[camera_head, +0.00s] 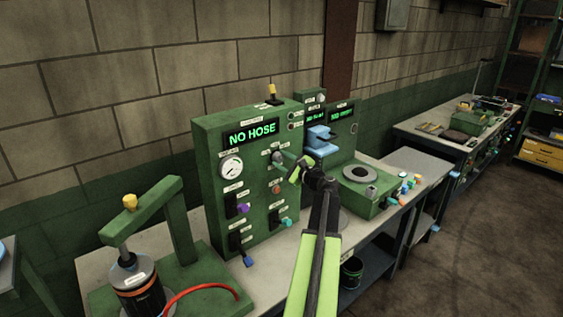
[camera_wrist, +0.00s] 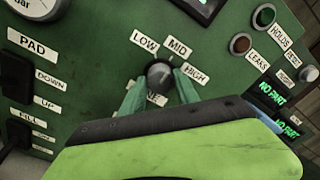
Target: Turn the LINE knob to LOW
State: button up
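The LINE knob (camera_wrist: 160,74) is a round grey knob on the front of a green panel. The labels LOW (camera_wrist: 145,42), MID (camera_wrist: 179,47) and HIGH (camera_wrist: 196,73) fan out above it and to its right. Its own label below is mostly hidden by my gripper. Which label the knob points to is not clear. My gripper (camera_wrist: 160,82) has its two teal fingers on either side of the knob, very close to it. Whether they press on it cannot be told. In the head view my gripper (camera_head: 285,163) reaches the middle of the panel.
The green panel (camera_head: 215,150) has a NO HOSE display (camera_head: 251,132), a gauge (camera_head: 231,167) and PAD and FILL switches. A blue clamp (camera_head: 320,140) and a green fixture (camera_head: 362,185) stand to the right. A press with a canister (camera_head: 137,285) stands at left.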

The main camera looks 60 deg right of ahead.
jog(key=c, duration=0.7)
jog(key=shift+s+a, duration=0.1)
jog(key=shift+a, duration=0.1)
grip_shut()
jog(key=shift+d, duration=0.15)
jog(key=shift+n, duration=1.9)
jog(key=n, duration=0.4)
jog(key=shift+d+r+n, duration=0.1)
jog(key=shift+r+n, duration=0.05)
jog(key=shift+n, duration=0.25)
jog(key=o, duration=1.3)
grip_release()
jog(key=shift+c, duration=0.2)
